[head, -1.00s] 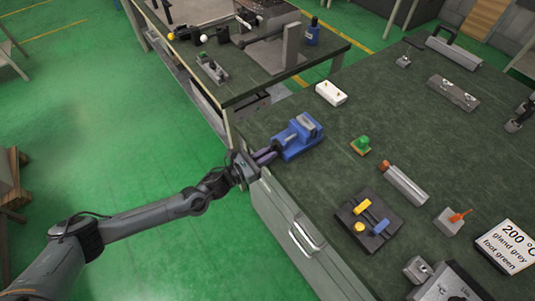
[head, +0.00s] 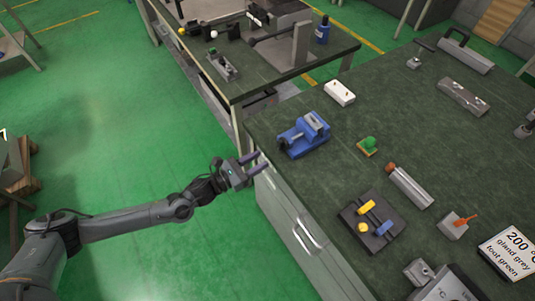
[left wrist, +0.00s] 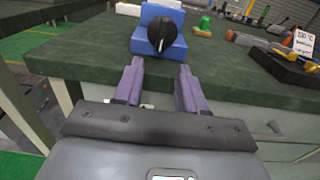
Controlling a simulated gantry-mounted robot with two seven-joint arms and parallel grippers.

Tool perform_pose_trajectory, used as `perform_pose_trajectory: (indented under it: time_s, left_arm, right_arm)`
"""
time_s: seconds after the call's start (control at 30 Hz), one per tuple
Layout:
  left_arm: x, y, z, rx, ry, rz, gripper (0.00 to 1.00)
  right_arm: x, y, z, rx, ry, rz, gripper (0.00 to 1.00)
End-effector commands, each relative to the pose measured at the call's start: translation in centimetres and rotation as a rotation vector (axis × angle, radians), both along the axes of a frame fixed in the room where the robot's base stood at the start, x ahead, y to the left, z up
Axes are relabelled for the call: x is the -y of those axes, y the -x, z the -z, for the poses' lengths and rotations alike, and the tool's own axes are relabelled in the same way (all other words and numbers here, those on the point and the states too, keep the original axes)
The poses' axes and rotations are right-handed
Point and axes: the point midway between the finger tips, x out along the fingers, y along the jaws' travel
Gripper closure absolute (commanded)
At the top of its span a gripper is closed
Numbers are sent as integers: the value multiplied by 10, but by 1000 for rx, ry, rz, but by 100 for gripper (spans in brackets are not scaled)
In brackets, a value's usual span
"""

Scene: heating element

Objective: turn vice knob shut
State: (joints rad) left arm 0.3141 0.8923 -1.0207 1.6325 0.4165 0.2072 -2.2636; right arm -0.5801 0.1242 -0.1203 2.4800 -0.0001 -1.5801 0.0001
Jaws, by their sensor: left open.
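The blue vice (head: 303,134) sits at the left edge of the dark green bench top in the head view. In the left wrist view the vice (left wrist: 160,22) stands ahead, with its black round knob (left wrist: 161,34) facing me and a pale mark on it. My left gripper (head: 251,163) is open and empty, just off the bench edge, in front of and apart from the knob. Its two purple fingers (left wrist: 161,82) point at the vice in the left wrist view, with a clear gap between them. My right gripper is in neither view.
A white block (head: 340,93) lies behind the vice. A green knobbed piece (head: 368,146) and a black fixture with yellow and blue parts (head: 370,220) lie to the right. The bench edge and drawer front (head: 300,228) are close beside my left gripper.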

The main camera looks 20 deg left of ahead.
Motion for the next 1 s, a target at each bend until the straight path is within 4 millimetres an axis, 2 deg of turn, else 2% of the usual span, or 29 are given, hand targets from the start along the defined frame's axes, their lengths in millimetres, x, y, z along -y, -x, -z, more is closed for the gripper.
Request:
perform_pose_trajectory:
  time_s: [0.1,0.3,1.0]
  left_arm:
    - [-10,16,0,-2,-1,-1,60]
    - [-20,31,-1,1,1,0,60]
    - [-22,34,0,1,1,0,60]
  right_arm:
    - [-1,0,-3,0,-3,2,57]
    - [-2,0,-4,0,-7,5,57]
    - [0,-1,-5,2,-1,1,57]
